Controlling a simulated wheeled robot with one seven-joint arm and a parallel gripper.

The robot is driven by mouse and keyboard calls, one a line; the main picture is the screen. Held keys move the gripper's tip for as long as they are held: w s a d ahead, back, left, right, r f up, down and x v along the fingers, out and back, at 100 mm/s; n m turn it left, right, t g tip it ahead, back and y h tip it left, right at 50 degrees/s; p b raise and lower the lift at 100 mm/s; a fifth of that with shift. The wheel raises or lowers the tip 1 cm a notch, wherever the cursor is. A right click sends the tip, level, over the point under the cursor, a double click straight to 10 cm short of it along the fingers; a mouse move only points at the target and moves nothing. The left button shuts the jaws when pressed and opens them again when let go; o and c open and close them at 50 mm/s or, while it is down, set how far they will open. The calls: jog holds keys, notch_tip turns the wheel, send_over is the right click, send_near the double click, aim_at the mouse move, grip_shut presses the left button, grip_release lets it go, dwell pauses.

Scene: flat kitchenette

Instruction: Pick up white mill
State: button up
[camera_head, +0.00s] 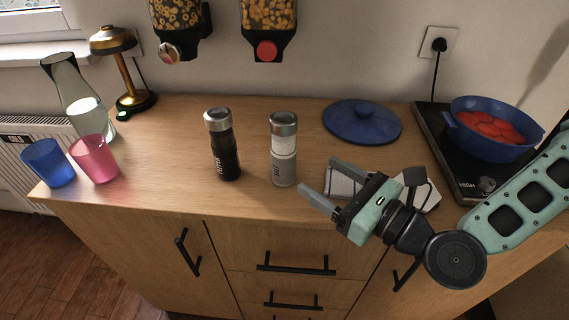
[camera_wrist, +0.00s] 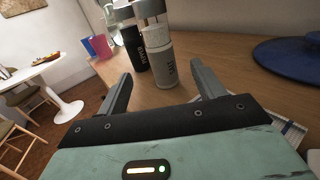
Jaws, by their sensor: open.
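The white mill (camera_head: 283,160) stands upright on the wooden counter, with a silver cap, a clear middle and a pale grey lower body. In the wrist view the white mill (camera_wrist: 160,62) stands ahead of my gripper, between the lines of its two fingers, with its top cut off by the frame. My gripper (camera_head: 322,182) is open and empty, to the right of the mill and apart from it. The gripper (camera_wrist: 163,88) also shows open in the wrist view. A black mill (camera_head: 223,150) stands upright to the left of the white one.
A blue lid (camera_head: 361,122) lies behind my gripper. A blue pan (camera_head: 492,135) with red slices sits on the black hob (camera_head: 446,160) at right. A folded cloth (camera_head: 343,181) lies under my gripper. A pink cup (camera_head: 95,160), blue cup (camera_head: 48,165), carafe (camera_head: 78,100) and lamp (camera_head: 125,75) stand at left.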

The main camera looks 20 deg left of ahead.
aim_at(293, 158)
jog(key=x, duration=0.6)
jog(key=shift+w+a+r+p, duration=0.1)
jog(key=shift+w+a+p, duration=0.05)
jog(key=shift+a+p, duration=0.25)
jog(key=x, duration=0.3)
jog(key=p+x, duration=0.1)
jog(key=shift+w+a+r, duration=0.1)
jog(key=shift+a+r, duration=0.15)
jog(key=shift+w+a, duration=0.2)
jog(key=shift+a, duration=0.05)
jog(key=shift+c, duration=0.3)
